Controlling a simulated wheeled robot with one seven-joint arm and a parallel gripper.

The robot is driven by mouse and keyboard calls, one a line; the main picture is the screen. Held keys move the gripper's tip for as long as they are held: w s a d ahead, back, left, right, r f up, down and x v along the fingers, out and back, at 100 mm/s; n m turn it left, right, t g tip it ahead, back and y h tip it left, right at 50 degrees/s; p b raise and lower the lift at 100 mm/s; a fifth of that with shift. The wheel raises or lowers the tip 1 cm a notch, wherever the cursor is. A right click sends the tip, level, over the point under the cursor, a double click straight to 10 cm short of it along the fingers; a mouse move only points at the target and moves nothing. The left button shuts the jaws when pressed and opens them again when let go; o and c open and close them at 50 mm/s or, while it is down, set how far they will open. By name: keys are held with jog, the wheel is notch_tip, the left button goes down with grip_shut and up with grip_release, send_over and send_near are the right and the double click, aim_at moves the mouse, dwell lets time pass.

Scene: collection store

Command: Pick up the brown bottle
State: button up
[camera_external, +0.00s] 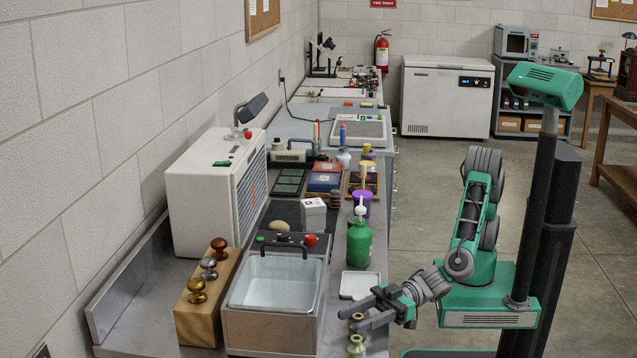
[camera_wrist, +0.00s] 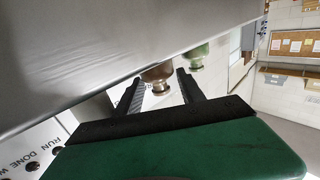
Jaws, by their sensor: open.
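The brown bottle (camera_external: 358,317) is small and stands near the right front edge of the steel counter (camera_external: 150,318); only its top shows in the external view. My gripper (camera_external: 347,319) is open, reaching in low from the right, with its fingers on either side of the bottle. In the wrist view, the brown bottle (camera_wrist: 158,79) shows between the two spread fingertips (camera_wrist: 160,76), hanging from the counter surface in this tilted picture. I cannot tell whether either finger touches it. A pale green bottle (camera_external: 356,346) stands just nearer the camera, and it also shows beyond the right finger in the wrist view (camera_wrist: 198,52).
A white tray (camera_external: 360,284) and a green squeeze bottle (camera_external: 359,243) stand behind my gripper. A basin (camera_external: 277,282) and a wooden block with knobs (camera_external: 205,298) stand to the left.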

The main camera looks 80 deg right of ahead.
jog(key=shift+c, duration=0.3)
grip_shut()
dwell(0.3)
